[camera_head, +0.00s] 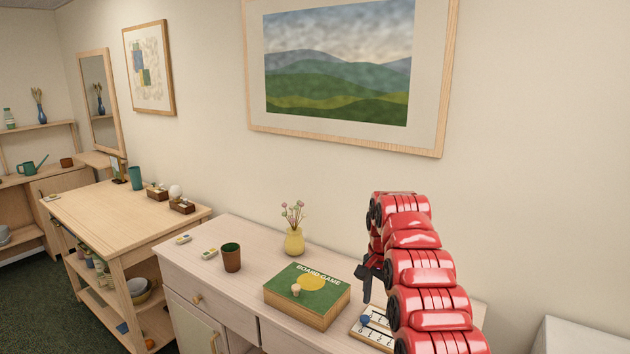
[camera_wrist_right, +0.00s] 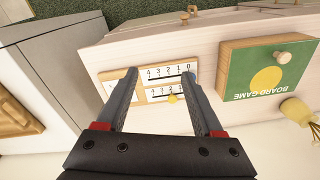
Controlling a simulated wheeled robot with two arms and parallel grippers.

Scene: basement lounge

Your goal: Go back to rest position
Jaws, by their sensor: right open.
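My right arm, red and jointed, comes in from the lower right in the head view. Its dark gripper (camera_head: 368,282) hangs above the cabinet top, just right of the board game box (camera_head: 318,310). In the wrist view the right gripper (camera_wrist_right: 161,75) has its two fingers apart. Nothing is held between them. Beyond the fingers is a score board (camera_wrist_right: 159,92) with rows of numbers and a yellow marker. The score board also shows in the head view (camera_head: 376,337), partly hidden by my arm, with a blue ball on it. My left gripper is not in view.
A brown cup (camera_head: 231,258) and a yellow vase (camera_head: 294,242) stand on the pale cabinet (camera_head: 205,232). A small wooden pawn (camera_head: 296,290) stands on the box. A wooden shelf table (camera_head: 105,206) is at left. A white block-like unit (camera_head: 580,337) is at lower right.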

